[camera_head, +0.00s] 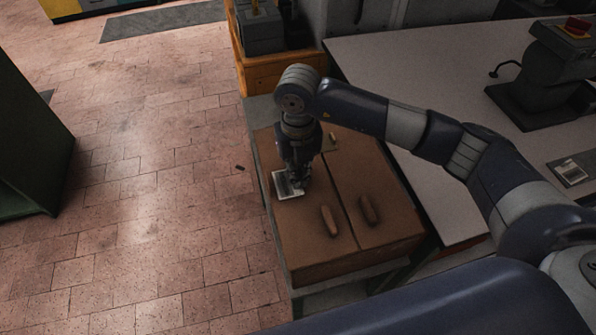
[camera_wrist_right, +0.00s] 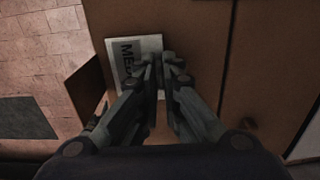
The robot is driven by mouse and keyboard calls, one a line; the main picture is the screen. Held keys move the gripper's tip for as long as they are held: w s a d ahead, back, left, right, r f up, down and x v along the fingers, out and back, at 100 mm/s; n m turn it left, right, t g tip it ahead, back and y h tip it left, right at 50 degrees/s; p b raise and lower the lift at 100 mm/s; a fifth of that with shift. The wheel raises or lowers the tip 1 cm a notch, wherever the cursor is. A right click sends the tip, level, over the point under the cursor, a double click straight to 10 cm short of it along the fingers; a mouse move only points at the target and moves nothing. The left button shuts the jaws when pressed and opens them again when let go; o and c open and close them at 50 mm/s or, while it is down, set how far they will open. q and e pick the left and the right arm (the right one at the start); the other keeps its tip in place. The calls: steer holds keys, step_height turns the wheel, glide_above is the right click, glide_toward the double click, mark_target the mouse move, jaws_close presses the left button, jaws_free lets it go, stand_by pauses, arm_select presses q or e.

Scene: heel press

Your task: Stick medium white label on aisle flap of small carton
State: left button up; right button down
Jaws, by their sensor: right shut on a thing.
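The small carton (camera_head: 299,239) is brown, with its top flaps folded flat and a seam between them. The white label (camera_head: 284,183), with dark print, is over the left, aisle-side flap near its outer edge. The label also shows in the right wrist view (camera_wrist_right: 124,61), with large dark letters partly hidden by the fingers. My right gripper (camera_head: 297,178) points down over this flap, its fingers (camera_wrist_right: 162,62) closed on the label's right side. I cannot tell whether the label touches the flap. My left gripper is out of view.
Two brown oblong pieces (camera_head: 329,221) (camera_head: 369,209) lie on the carton top. A pale table (camera_head: 430,120) stands to the right with a dark machine (camera_head: 540,85) and a flat printed item (camera_head: 570,171). An orange wooden crate (camera_head: 272,73) is behind. The tiled floor at left is mostly clear.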

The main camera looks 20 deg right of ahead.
stand_by(0.3)
steer(key=shift+s+f+b, duration=0.1)
steer(key=shift+f+b, duration=0.35)
steer(key=shift+b, duration=0.05)
stand_by(1.4)
steer(key=c, duration=1.7)
jaws_free()
steer(key=o, duration=0.5)
steer(key=shift+r, duration=0.15)
steer(key=shift+r+p, duration=1.9)
steer(key=shift+r, duration=1.6)
